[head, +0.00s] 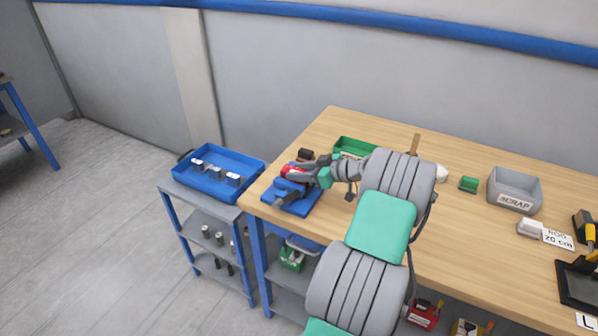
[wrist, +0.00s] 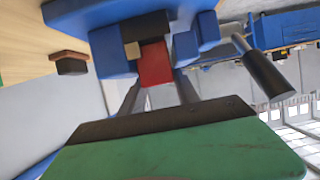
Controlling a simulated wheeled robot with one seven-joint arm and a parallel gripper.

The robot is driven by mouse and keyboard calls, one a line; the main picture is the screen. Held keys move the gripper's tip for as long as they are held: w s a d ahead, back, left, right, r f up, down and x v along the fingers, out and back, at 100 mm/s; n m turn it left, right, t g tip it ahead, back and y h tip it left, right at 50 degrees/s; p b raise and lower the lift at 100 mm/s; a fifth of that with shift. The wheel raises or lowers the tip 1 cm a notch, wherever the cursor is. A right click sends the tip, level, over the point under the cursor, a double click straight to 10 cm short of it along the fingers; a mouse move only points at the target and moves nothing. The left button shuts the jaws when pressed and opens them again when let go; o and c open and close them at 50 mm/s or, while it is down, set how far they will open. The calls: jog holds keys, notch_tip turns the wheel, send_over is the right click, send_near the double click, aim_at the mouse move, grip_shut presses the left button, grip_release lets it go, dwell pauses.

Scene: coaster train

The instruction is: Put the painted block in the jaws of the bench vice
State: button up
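The bench vice (head: 290,197) is blue and stands at the left end of the workbench. In the wrist view its blue body (wrist: 82,12) fills the top, with a dark jaw face (wrist: 147,25) and a dark bar handle (wrist: 268,72). The painted block (wrist: 156,66) is red and lies between my two fingers, beside the dark jaw face; it also shows as red in the head view (head: 291,170). My gripper (head: 296,172) is at the vice and appears shut on the block. I cannot tell whether the block sits fully between the jaws.
A blue tray (head: 248,178) with several small parts stands on a cart to the left. A green tray (head: 352,143) lies behind my gripper, and a small dark brown object (head: 305,154) is beside the vice. A grey scrap bin (head: 514,188) stands further right.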

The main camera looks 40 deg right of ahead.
jog(key=o, duration=0.4)
